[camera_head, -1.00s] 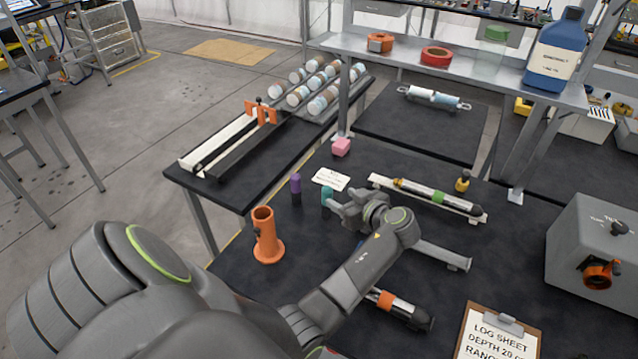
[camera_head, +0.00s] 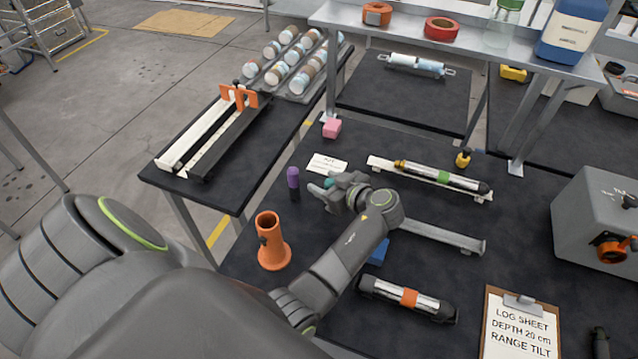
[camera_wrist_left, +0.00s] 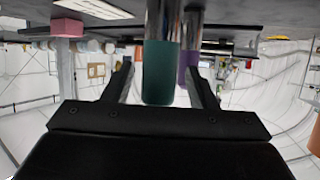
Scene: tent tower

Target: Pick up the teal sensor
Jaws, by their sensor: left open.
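The teal sensor (camera_head: 329,183) stands on the black table by the white card, mostly hidden behind my left gripper (camera_head: 332,192) in the head view. In the left wrist view, the teal sensor (camera_wrist_left: 160,72) has a teal end and a silvery shaft. It lies between the two spread fingers of my left gripper (camera_wrist_left: 162,80), with a visible gap on its left side. Contact on its right side cannot be told. My right gripper is not in view.
A purple sensor (camera_head: 293,178) stands just left of the teal one. An orange holder (camera_head: 271,243) stands nearer to me. A pink block (camera_head: 332,128) is behind. A white rack with a tube (camera_head: 430,177) and an orange-banded tube (camera_head: 408,298) lie to the right.

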